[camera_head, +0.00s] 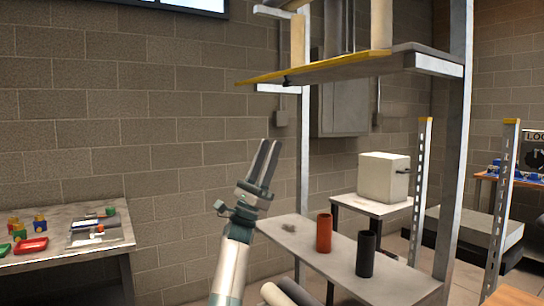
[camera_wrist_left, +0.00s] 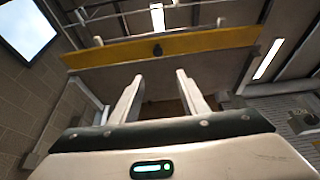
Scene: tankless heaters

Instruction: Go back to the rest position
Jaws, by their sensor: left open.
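My left gripper (camera_head: 264,163) points upward in the head view, in front of the block wall and left of the metal shelf rack. Its two fingers stand apart with nothing between them. The left wrist view shows the same open fingers (camera_wrist_left: 155,85), with the yellow-edged upper shelf (camera_wrist_left: 165,47) beyond and above them. My right gripper is not in either view.
The lower rack shelf (camera_head: 300,246) holds a red cylinder (camera_head: 324,233) and a black cylinder (camera_head: 366,254). The yellow-edged shelf (camera_head: 330,70) overhangs to the right. A table (camera_head: 60,262) with small coloured parts stands at left. A white box (camera_head: 382,178) sits behind the rack.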

